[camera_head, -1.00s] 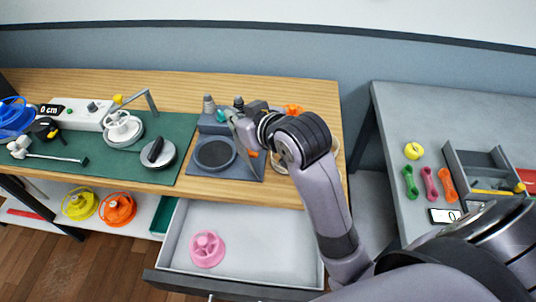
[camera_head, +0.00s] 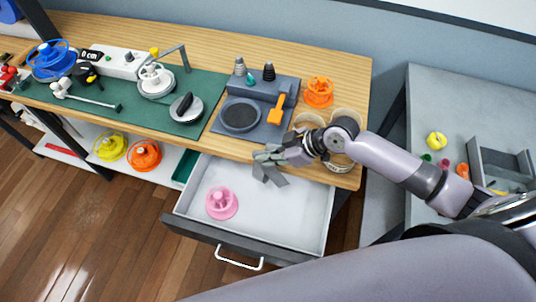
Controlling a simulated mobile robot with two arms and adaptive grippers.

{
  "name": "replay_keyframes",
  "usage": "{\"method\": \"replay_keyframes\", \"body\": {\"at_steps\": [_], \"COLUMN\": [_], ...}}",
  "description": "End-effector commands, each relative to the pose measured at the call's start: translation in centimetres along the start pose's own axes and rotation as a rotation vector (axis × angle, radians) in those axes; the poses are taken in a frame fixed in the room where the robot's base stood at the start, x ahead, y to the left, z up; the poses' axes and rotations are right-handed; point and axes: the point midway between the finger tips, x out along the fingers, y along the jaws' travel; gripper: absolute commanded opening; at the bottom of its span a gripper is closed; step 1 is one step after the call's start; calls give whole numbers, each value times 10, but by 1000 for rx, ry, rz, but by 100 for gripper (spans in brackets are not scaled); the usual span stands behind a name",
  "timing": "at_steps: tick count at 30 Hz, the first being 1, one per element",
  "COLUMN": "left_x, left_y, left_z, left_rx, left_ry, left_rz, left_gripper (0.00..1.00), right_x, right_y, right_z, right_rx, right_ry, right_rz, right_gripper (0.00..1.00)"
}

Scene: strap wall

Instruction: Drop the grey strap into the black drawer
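The black drawer (camera_head: 196,236) is pulled out below the wooden bench, with a dark front, a pale inside and a light handle. A pink spool (camera_head: 221,203) lies in its left part. My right gripper (camera_head: 268,160) is above the drawer's back edge, near the bench's front edge. It appears shut on the grey strap (camera_head: 272,177), whose two ends hang down apart over the drawer opening. Strap and fingers are close in colour, so their border is hard to see. My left gripper is not in view.
A grey stand with a dark round pad (camera_head: 240,116) and an orange clip (camera_head: 277,110) stands on the bench behind the gripper. An orange spool (camera_head: 319,92) is to its right. The drawer's middle and right are empty.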

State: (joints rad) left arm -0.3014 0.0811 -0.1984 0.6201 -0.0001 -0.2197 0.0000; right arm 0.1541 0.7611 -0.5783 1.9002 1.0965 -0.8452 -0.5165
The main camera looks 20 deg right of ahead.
Motion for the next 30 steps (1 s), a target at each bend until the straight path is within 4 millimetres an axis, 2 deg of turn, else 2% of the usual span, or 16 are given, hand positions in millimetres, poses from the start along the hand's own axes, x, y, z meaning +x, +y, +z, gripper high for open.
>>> {"method": "replay_keyframes", "body": {"at_steps": [15, 26, 30], "left_x": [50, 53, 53], "left_y": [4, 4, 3], "left_z": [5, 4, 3], "left_rx": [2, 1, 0], "left_ry": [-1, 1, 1], "left_rz": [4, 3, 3], "left_gripper": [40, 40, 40], "right_x": [38, 40, 40], "right_y": [1, 1, 1], "right_z": [40, 42, 42], "right_rx": [2, 1, 1], "right_ry": [0, 0, 0], "right_rz": [0, 1, 1], "right_gripper": [0, 0, 10]}}
